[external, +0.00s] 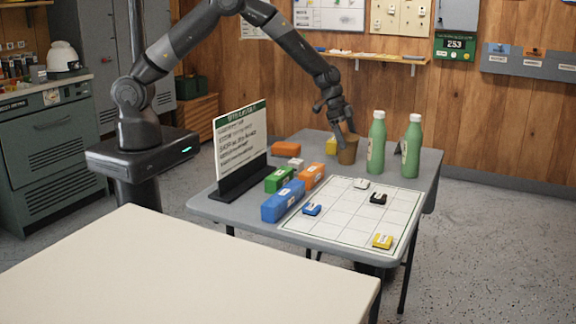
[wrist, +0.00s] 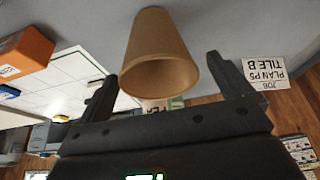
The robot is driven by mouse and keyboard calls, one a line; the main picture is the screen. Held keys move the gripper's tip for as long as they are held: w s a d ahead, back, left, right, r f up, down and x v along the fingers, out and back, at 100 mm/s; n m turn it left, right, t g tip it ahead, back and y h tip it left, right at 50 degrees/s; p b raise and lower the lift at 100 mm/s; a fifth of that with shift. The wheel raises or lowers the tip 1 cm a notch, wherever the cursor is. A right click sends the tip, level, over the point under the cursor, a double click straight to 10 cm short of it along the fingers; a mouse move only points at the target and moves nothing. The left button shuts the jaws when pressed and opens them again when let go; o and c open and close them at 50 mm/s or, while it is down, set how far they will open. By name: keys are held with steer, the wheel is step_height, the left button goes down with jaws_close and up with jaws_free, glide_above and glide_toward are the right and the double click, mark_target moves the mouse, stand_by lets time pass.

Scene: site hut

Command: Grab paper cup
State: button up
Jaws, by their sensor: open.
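The brown paper cup (external: 347,150) stands on the grey table near its back edge, left of two green bottles. In the wrist view the cup (wrist: 155,50) appears ahead of my gripper, with its open rim toward the camera. My gripper (external: 346,128) is at the cup from above in the external view. In the wrist view my gripper (wrist: 160,88) is open, its two fingers spread to either side of the cup's rim, with visible gaps. I cannot tell whether any finger touches the cup.
Two green bottles (external: 376,142) (external: 411,146) stand close right of the cup. A yellow block (external: 331,146) sits just left.

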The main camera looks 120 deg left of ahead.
mark_target(349, 144)
steer(key=x, duration=0.3)
steer(key=shift+s+d+f, duration=0.1)
steer(key=shift+s, duration=0.05)
steer(key=c, duration=1.1)
